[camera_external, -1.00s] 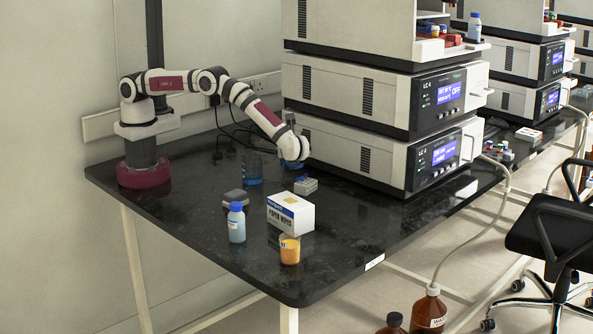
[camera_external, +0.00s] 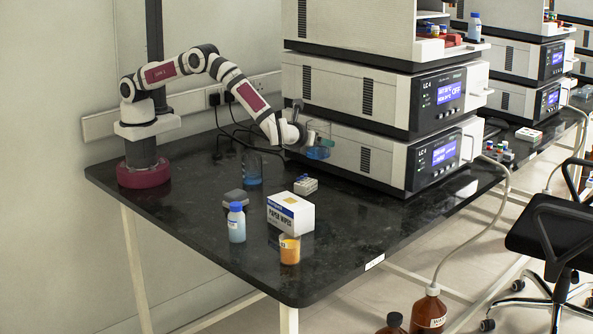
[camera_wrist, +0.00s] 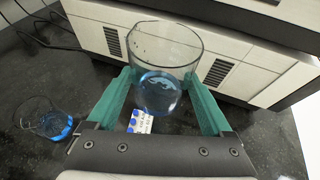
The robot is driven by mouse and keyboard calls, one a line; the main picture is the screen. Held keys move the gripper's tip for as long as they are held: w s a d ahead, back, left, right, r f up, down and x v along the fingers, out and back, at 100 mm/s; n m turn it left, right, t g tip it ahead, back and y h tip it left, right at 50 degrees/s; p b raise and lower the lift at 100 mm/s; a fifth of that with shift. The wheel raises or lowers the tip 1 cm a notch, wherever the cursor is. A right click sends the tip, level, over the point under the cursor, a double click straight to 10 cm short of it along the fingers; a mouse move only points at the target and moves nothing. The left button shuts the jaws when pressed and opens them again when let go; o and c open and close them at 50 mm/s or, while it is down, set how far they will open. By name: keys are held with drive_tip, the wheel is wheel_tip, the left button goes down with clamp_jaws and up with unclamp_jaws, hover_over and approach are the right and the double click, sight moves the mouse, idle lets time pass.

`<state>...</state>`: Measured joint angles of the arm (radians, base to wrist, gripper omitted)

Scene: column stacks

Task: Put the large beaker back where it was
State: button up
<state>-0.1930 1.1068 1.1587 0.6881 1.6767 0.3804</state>
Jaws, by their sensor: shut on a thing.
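A large clear glass beaker (camera_wrist: 165,55) with blue liquid is between the two green fingers of my gripper (camera_wrist: 160,98) in the wrist view. In the external view the beaker (camera_external: 319,140) is upright in front of the lower instrument, raised above the bench. My gripper (camera_external: 303,137) is shut on it. A second beaker with blue liquid (camera_external: 252,168) stands on the black bench (camera_external: 190,190), left of the gripper. It also shows at the left of the wrist view (camera_wrist: 50,122).
A paper wipes box (camera_external: 291,213), a blue-capped bottle (camera_external: 237,222), a dark block (camera_external: 235,197) and an orange-filled beaker (camera_external: 290,249) stand nearer the front. The stacked instruments (camera_external: 345,158) stand close behind.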

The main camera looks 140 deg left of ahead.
drive_tip(key=w+d+m+t+h, duration=0.3)
drive_tip(key=w+d+m+t, duration=0.8)
drive_tip(key=d+m+t, duration=0.25)
drive_tip(key=shift+n, duration=0.45)
drive_tip(key=a+f, duration=0.2)
drive_tip(key=a, duration=0.1)
drive_tip(key=a+f, duration=0.2)
drive_tip(key=a, duration=0.2)
drive_tip(key=w+a+f, duration=0.1)
drive_tip(key=a+f, duration=0.1)
drive_tip(key=a, duration=0.1)
drive_tip(key=shift+w+a, duration=0.1)
drive_tip(key=shift+a, duration=0.3)
drive_tip(key=f, duration=0.3)
drive_tip(key=shift+a+f, duration=0.25)
drive_tip(key=shift+f, duration=0.4)
